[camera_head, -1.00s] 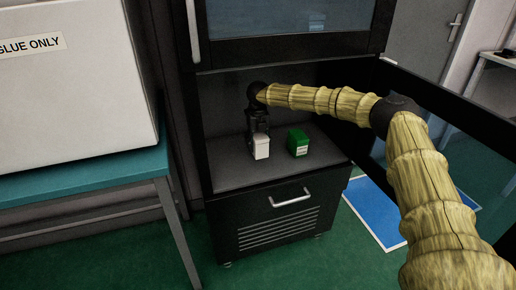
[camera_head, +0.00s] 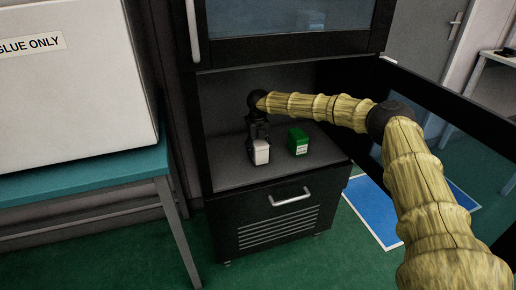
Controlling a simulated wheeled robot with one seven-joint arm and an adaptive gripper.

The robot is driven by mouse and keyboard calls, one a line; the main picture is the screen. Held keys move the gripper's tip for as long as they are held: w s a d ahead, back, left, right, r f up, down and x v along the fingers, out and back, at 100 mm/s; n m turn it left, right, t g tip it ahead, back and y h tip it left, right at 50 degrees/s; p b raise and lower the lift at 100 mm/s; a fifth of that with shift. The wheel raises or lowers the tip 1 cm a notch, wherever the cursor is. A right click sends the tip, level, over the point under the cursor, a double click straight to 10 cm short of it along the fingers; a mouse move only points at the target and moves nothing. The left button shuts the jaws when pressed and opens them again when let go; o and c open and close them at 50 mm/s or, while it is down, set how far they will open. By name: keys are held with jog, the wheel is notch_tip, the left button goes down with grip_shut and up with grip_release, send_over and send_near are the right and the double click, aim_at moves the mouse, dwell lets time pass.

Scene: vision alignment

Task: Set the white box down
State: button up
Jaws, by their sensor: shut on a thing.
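The white box (camera_head: 261,153) is in the cabinet's open bay, at or just above the shelf (camera_head: 232,178); I cannot tell whether it touches. My gripper (camera_head: 258,136) points down from above and is shut on the box's upper part. The fingertips are small and partly hidden in the dark bay. A green box (camera_head: 298,141) with a white label stands on the shelf to the right of the white box, with a small gap between them.
A drawer (camera_head: 290,197) with a handle is below the shelf. An open dark-framed door (camera_head: 440,108) stands at the right, close to my arm. A teal table (camera_head: 90,180) with a large white case (camera_head: 75,95) is at the left. Shelf space is free in front and at left.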

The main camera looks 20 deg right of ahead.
jog(key=o, duration=1.1)
jog(key=shift+o, duration=0.2)
jog(key=shift+r, duration=0.15)
jog(key=shift+r, duration=4.25)
